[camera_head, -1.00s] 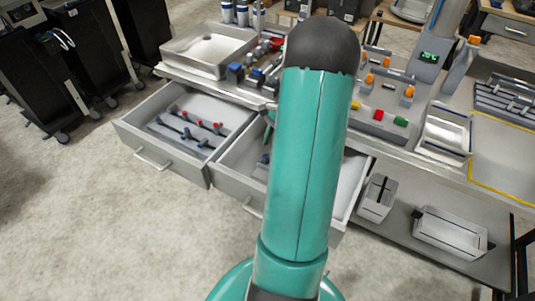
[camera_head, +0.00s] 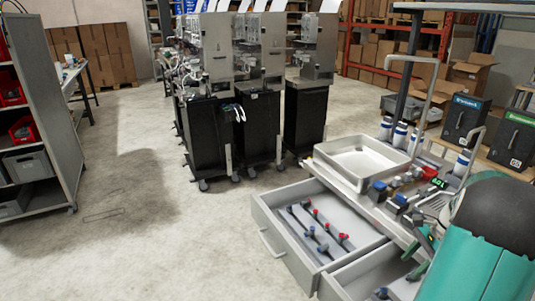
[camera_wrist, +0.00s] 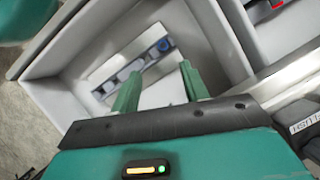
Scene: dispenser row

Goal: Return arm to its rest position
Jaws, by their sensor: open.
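My gripper (camera_wrist: 158,92) shows in the wrist view with its two green fingers apart and nothing between them. It hangs over an open grey drawer (camera_wrist: 60,62). Behind the fingers, a light strip with a blue round piece (camera_wrist: 165,45) lies in that drawer. In the head view my green arm (camera_head: 475,262) fills the lower right corner and covers part of the second open drawer (camera_head: 345,288); the gripper is mostly hidden there.
The first open drawer (camera_head: 265,212) holds several red- and blue-ended pieces. A metal tray (camera_head: 362,160) stands on the bench. Black dispenser carts (camera_head: 258,130) stand behind. A grey shelf (camera_head: 58,110) is at left. The concrete floor between is clear.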

